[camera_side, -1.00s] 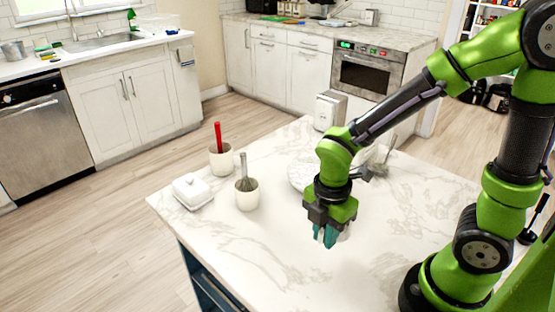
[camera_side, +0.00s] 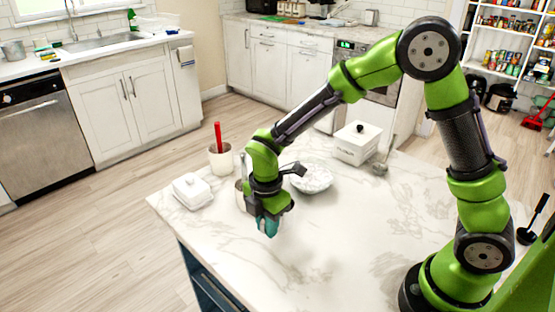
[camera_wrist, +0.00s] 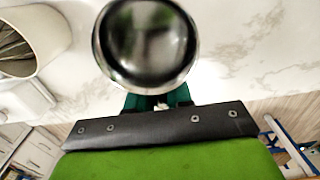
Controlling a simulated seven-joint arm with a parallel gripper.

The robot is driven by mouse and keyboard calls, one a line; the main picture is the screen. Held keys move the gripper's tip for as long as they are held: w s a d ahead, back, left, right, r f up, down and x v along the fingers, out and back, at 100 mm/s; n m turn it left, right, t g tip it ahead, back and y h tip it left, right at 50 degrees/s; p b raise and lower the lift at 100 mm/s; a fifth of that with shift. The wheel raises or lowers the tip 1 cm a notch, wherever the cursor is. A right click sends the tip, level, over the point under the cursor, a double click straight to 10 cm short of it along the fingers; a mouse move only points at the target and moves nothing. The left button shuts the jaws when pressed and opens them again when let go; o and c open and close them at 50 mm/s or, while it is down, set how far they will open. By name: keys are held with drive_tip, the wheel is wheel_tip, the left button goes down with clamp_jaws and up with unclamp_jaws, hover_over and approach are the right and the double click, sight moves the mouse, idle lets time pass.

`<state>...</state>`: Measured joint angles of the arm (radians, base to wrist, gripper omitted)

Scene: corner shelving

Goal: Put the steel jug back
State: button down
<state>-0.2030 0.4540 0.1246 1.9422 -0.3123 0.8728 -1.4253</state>
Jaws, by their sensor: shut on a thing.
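The steel jug (camera_wrist: 147,45) fills the top middle of the wrist view, seen from above as a shiny round rim with a dark, reflective inside. My gripper (camera_wrist: 155,99) is shut on it, its teal fingers against the jug's near side. In the side view my gripper (camera_side: 268,226) points down over the front left part of the marble island (camera_side: 335,255). There the jug is mostly hidden behind the fingers, and I cannot tell whether it touches the counter.
A cream crock with a whisk (camera_wrist: 28,42) is close on the left. In the side view, a crock with a red-handled utensil (camera_side: 220,158), a white butter dish (camera_side: 192,190), a shallow bowl (camera_side: 312,178) and a white lidded box (camera_side: 357,143) stand around. The front counter is clear.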

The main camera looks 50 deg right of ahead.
sight(268, 245)
drive_tip(key=shift+w+f, duration=0.1)
drive_tip(key=shift+f, duration=1.65)
drive_tip(key=shift+f, duration=0.15)
drive_tip(key=c, duration=1)
unclamp_jaws()
